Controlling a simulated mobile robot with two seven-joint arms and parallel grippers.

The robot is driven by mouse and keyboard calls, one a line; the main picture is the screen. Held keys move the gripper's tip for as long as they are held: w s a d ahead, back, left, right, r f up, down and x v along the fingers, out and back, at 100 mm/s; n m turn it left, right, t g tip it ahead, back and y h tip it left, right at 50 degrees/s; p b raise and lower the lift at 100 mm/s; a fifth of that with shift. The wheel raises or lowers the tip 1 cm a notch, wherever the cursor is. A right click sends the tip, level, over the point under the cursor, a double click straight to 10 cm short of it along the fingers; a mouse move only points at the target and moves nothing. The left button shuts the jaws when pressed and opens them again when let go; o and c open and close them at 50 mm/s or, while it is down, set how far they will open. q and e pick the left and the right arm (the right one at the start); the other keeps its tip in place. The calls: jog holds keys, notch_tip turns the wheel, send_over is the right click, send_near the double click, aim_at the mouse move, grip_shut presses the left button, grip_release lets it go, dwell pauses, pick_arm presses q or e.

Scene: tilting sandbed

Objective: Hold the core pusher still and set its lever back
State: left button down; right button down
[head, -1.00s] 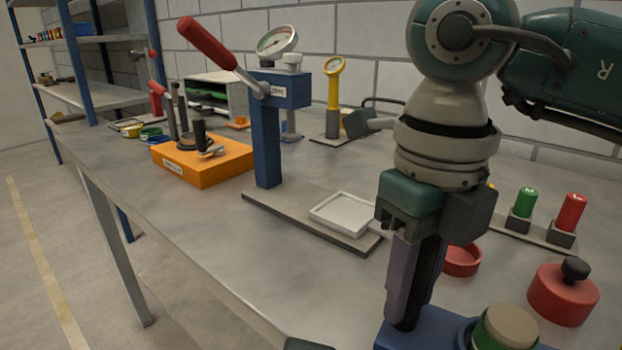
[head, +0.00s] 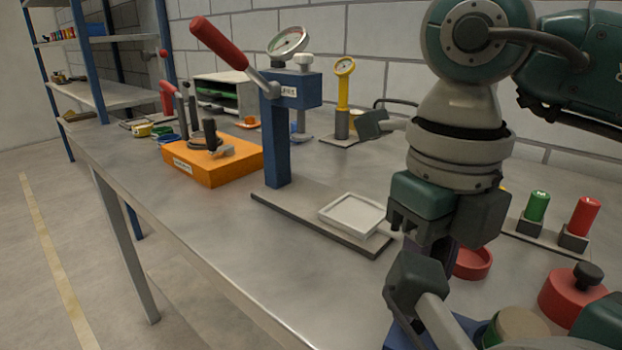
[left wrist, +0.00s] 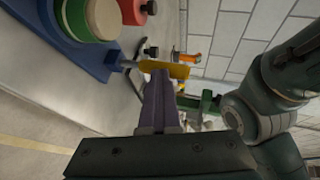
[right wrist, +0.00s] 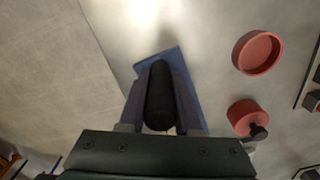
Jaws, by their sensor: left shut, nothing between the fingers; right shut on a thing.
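The core pusher's blue base (head: 440,335) is at the bottom right of the head view, partly hidden by my arms. A tan-topped core in a green ring (left wrist: 100,20) stands on it, clearer in the left wrist view. A grey rod with a yellow handle (left wrist: 176,70), seemingly the lever, sticks out from the base. My left gripper (left wrist: 162,74) is shut and empty, its tips beside the yellow handle; I cannot tell if they touch. My right gripper (right wrist: 160,68) points down, shut on a black upright grip (right wrist: 160,100) above the blue base.
A red dish (head: 473,263) and a red pot with black knob (head: 570,295) stand close by. A blue press (head: 276,150) with a red lever and a white tray (head: 353,214) are left of my right arm.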

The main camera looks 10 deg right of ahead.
pick_arm(q)
jog(key=shift+w+d+r+y, duration=0.35)
jog(key=shift+w+d+y, duration=0.05)
jog(key=shift+w+d, duration=0.25)
jog(key=shift+r, duration=0.15)
